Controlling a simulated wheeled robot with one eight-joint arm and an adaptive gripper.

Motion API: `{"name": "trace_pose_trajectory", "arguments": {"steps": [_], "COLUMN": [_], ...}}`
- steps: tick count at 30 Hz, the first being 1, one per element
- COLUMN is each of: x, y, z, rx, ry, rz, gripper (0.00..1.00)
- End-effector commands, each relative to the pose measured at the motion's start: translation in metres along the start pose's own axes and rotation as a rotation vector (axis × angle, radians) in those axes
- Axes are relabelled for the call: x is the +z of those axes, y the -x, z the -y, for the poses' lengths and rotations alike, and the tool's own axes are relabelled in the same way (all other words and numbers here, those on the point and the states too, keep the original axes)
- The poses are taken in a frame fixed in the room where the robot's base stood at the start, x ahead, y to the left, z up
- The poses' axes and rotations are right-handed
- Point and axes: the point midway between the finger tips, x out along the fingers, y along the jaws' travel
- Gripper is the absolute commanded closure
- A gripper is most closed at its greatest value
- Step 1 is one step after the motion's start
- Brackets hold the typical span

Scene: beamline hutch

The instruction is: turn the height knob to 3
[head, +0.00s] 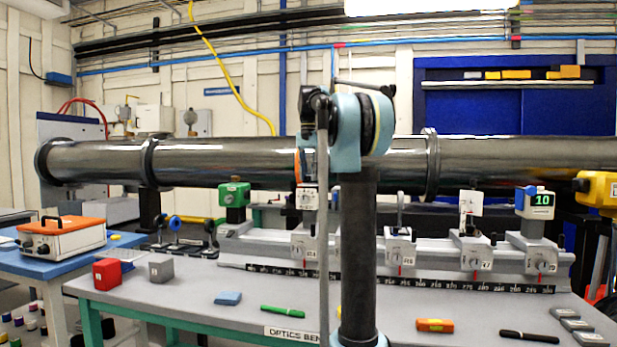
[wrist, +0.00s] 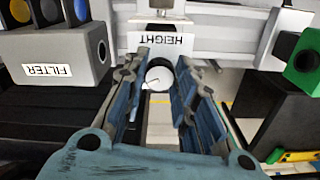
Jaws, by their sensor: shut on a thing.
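The height knob (wrist: 160,77) is a round pale disc with a thin dark mark on its face, in the upper middle of the wrist view. The upside-down HEIGHT label (wrist: 160,42) is on a white plate just beyond it. My gripper (wrist: 162,66) has its two blue-grey fingers on either side of the knob and is shut on it. No scale numbers are readable around the knob. In the head view my arm stands in front of the bench, and I cannot make out the gripper or this knob there.
A grey FILTER box (wrist: 58,50) with coloured discs stands left of my fingers, and a green-fronted device (wrist: 304,62) is at right. The grey optics bench (head: 190,300) bears a rail with several mounts. A long dark beam pipe (head: 500,160) runs behind. Small loose items lie along the bench front.

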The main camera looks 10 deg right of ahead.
Motion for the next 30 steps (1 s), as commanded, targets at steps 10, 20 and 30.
{"name": "trace_pose_trajectory", "arguments": {"steps": [10, 20, 30], "x": [-0.0001, -0.0005, -0.0009], "y": [0.0, 0.0, 0.0], "z": [-0.0005, -0.0014, -0.0018], "rx": [-0.001, 0.0, 0.001], "ry": [0.325, 0.606, 0.779], "rz": [0.0, 0.0, 0.0], "gripper": [0.98, 0.98, 0.98]}}
